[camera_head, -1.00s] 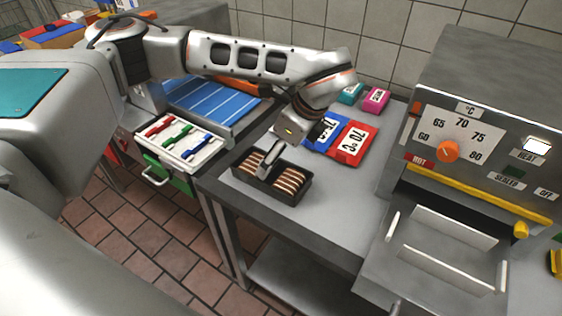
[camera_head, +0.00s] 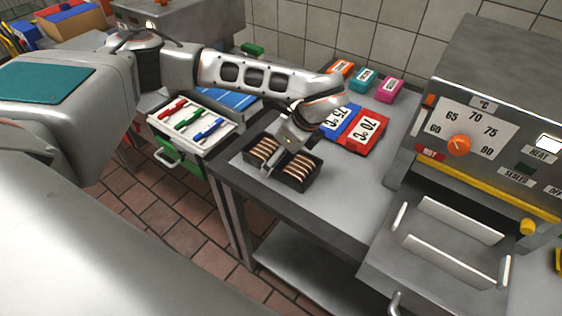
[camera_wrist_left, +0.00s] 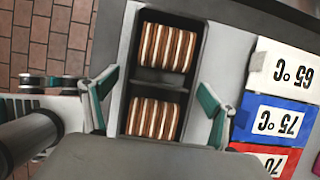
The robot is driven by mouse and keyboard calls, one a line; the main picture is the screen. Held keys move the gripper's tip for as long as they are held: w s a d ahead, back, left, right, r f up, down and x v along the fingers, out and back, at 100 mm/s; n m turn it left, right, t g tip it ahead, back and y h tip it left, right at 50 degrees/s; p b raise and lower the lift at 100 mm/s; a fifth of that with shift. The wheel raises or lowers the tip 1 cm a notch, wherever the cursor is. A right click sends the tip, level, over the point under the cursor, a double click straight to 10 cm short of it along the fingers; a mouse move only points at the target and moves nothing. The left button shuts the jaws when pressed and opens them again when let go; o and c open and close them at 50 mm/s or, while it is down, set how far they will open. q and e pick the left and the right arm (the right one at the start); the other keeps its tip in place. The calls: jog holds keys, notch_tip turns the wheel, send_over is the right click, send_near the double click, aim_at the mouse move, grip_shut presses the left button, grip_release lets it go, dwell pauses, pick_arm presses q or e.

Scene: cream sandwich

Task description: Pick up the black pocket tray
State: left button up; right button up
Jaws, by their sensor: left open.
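The black pocket tray (camera_head: 292,183) lies on the grey metal table in the head view, with striped cream sandwiches in its two pockets. In the left wrist view the tray (camera_wrist_left: 160,82) shows from above, with a divider between the pockets. My left gripper (camera_head: 275,160) is over the middle of the tray in the head view. In the left wrist view the gripper (camera_wrist_left: 157,104) is open, with one teal-padded finger beside each long side of the tray. The near end of the tray is hidden by the gripper body. My right gripper is out of view.
Red (camera_head: 363,135) and blue (camera_head: 338,121) temperature cards lie just beyond the tray. Small orange, teal and pink blocks stand by the wall. A heating machine (camera_head: 470,140) with an open shelf stands at the right. A drawer with colored clips (camera_head: 190,128) is at the left.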

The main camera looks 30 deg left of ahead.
pick_arm(q)
jog(key=c, duration=1.1)
jog(key=shift+r, duration=0.1)
jog(key=shift+c, duration=0.2)
